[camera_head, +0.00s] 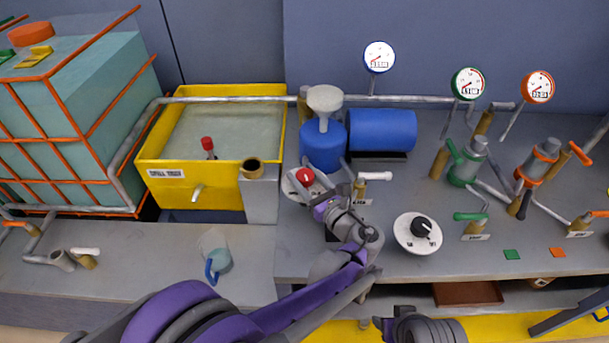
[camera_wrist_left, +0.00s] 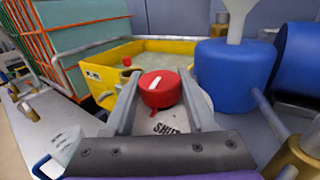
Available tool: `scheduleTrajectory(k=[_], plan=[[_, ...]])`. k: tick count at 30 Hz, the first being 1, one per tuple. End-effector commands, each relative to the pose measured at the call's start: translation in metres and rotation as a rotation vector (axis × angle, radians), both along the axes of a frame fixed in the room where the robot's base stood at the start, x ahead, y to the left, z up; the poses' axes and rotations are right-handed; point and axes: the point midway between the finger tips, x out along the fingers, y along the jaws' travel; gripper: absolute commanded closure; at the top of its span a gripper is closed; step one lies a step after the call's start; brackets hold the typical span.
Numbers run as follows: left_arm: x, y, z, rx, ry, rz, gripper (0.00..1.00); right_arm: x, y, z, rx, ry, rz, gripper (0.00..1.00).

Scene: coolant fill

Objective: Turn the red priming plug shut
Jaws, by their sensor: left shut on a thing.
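The red priming plug (camera_head: 305,176) is a round red knob with a white mark on top, on a pale round plate (camera_head: 290,189) with lettering. It also shows in the left wrist view (camera_wrist_left: 160,89), between my two fingers, above printed letters that seem to read "SHUT". My left gripper (camera_head: 311,186) reaches it from the front and is shut on it; the fingers show on both sides of the plug in the wrist view (camera_wrist_left: 158,100). The fingers hide part of the plate. My right gripper cannot be made out; a dark arm part of mine shows at the bottom edge.
A blue pump body with a funnel (camera_head: 323,146) stands just behind the plug. A white-handled valve (camera_head: 373,177) is close on its right, and a black-knob dial (camera_head: 420,229) lies further right. A yellow tank (camera_head: 189,202) is on the left. Open bench lies in front.

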Motion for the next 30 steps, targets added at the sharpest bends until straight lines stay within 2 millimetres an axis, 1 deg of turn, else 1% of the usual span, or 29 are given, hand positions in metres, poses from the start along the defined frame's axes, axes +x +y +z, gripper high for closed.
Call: scheduleTrajectory(k=[1, 6, 15, 22, 30], plan=[[0.001, -0.002, 0.0, -0.002, 0.001, 0.044, 0.99, 0.0, 0.0, 0.001, 0.0, 0.0, 0.0, 0.47], [0.001, -0.001, 0.0, 0.0, 0.001, 0.207, 0.99, 0.0, 0.0, 0.004, 0.0, -0.001, 0.0, 0.47], [0.0, 0.0, 0.0, 0.0, 0.001, 0.459, 0.99, 0.0, 0.0, 0.008, 0.0, -0.003, 0.0, 0.47], [-0.001, 0.001, 0.0, -0.001, 0.0, 0.591, 0.99, 0.0, 0.0, 0.011, 0.0, -0.003, 0.0, 0.47], [-0.001, 0.001, 0.0, 0.0, -0.001, 0.664, 0.99, 0.001, 0.0, 0.012, 0.0, -0.004, 0.0, 0.47]])
